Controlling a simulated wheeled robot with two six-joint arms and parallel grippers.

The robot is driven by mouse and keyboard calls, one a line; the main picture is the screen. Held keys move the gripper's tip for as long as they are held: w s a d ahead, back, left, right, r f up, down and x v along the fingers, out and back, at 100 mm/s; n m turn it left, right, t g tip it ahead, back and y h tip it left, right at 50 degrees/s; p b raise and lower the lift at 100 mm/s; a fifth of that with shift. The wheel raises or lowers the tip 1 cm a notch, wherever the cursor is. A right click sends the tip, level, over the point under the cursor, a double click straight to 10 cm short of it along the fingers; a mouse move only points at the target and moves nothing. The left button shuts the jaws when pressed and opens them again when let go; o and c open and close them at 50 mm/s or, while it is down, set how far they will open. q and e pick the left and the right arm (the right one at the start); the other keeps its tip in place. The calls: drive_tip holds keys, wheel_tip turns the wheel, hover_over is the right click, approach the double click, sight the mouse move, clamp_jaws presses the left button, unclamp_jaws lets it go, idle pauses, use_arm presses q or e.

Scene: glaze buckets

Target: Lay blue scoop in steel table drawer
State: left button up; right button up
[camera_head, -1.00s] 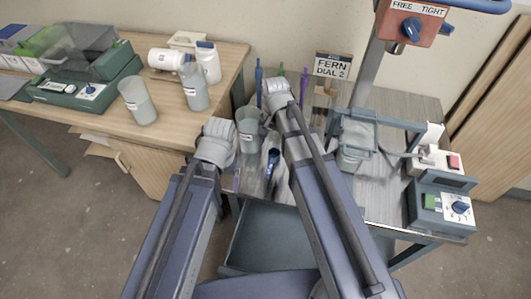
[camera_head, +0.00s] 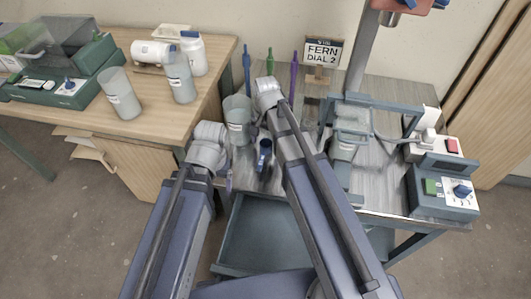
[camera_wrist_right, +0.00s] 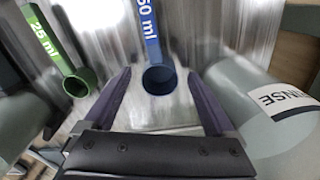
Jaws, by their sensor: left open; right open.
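In the right wrist view a blue scoop marked 50 ml (camera_wrist_right: 148,30) lies between the spread dark fingers of my right gripper (camera_wrist_right: 158,78), its round cup close to them. No grip on it shows. In the head view a blue handle (camera_head: 247,62) stands at the back of the steel table, and a dark blue piece (camera_head: 264,155) shows between my arms; I cannot tell which is the scoop. My left gripper (camera_head: 228,180) is open, mostly hidden by its wrist and low by the table's front. The drawer (camera_head: 265,235) below the table is pulled out; its visible inside looks empty.
A green scoop (camera_wrist_right: 52,48) and a bucket labelled RINSE (camera_wrist_right: 265,95) flank the blue scoop. A grey bucket (camera_head: 237,115) stands between my wrists. A purple handle (camera_head: 293,75) is at the back. A mixer stand (camera_head: 358,70) and control box (camera_head: 445,192) occupy the right side.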

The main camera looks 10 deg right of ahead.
wheel_tip(320, 180, down, 2)
drive_tip(key=shift+f+b, duration=0.1)
drive_tip(key=shift+b, duration=0.45)
clamp_jaws()
drive_tip(key=shift+r, duration=0.2)
